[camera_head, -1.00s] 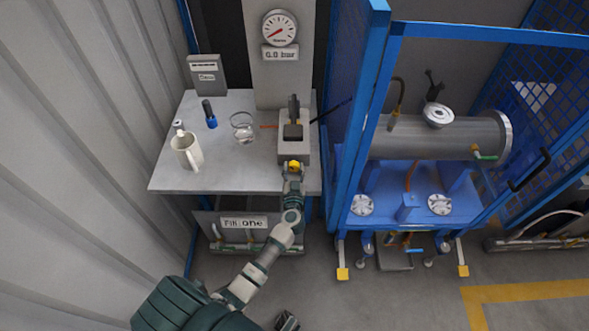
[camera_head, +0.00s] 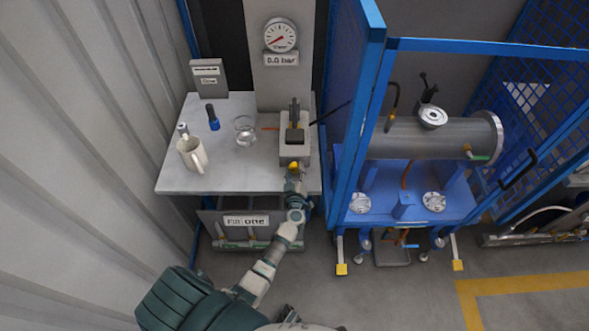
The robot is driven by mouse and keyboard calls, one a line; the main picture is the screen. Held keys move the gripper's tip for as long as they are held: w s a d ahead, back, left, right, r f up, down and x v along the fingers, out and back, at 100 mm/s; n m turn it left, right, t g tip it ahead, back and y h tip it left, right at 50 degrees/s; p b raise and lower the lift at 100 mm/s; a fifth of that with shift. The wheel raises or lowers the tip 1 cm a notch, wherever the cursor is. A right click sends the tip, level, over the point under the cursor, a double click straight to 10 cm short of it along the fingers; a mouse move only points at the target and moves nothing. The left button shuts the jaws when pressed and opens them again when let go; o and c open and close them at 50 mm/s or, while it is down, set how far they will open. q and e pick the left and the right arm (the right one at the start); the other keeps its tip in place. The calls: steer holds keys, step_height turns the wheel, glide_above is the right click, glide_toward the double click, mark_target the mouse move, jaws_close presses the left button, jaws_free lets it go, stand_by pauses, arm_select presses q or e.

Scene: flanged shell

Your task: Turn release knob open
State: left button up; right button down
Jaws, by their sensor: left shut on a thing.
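The release knob (camera_head: 294,166) is a small yellow piece on the front of a grey hand-pump block (camera_head: 296,149) at the table's front right edge. My left gripper (camera_head: 294,174) is at the knob, shut on it, with the arm reaching up from the bottom of the view. The fingers are small and partly merge with the knob, so its turn angle cannot be read. A gauge (camera_head: 280,36) on the panel above has a plate (camera_head: 282,59) reading 0.0 bar. My right gripper does not show.
The white table (camera_head: 215,173) holds a mug (camera_head: 191,154), a glass (camera_head: 245,131) and a blue-and-black item (camera_head: 212,118). A blue cage (camera_head: 358,130) with a grey flanged cylinder (camera_head: 430,140) stands close on the right. A labelled box (camera_head: 245,221) sits under the table.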

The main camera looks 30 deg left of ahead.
arm_select(q)
steer(key=shift+f+n, duration=0.1)
steer(key=shift+n, duration=1)
steer(key=shift+s, duration=0.1)
steer(key=o, duration=1.1)
steer(key=shift+o, duration=0.2)
steer(key=shift+s, duration=0.1)
